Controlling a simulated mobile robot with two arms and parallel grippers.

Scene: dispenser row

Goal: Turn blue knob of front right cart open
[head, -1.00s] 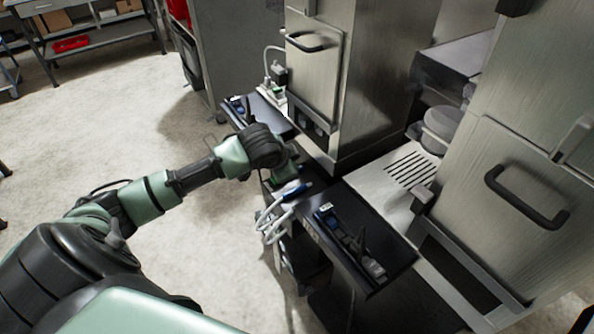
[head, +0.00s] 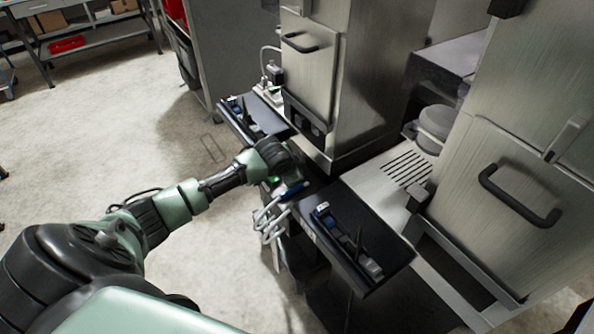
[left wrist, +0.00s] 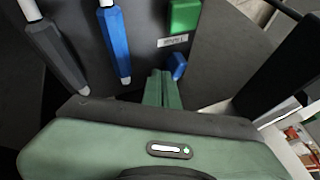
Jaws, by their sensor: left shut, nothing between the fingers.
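The blue knob (left wrist: 178,66) shows in the left wrist view on a dark panel, below a small white label (left wrist: 173,41) and a green block (left wrist: 185,16). My left gripper (left wrist: 163,74) is shut and empty. Its green fingers point at the panel, with their tips just left of the knob; I cannot tell whether they touch it. In the head view my left gripper (head: 274,155) is at the cart front between two black shelves, and its fingertips and the knob are hidden there. My right gripper is not in view.
A blue handle (left wrist: 115,42) and a grey handle (left wrist: 57,55) hang left of the fingers. Pale looped hoses (head: 270,222) hang below the gripper. Black shelves (head: 362,222) and steel dispensers (head: 375,80) stand to the right. Open floor (head: 110,130) lies left.

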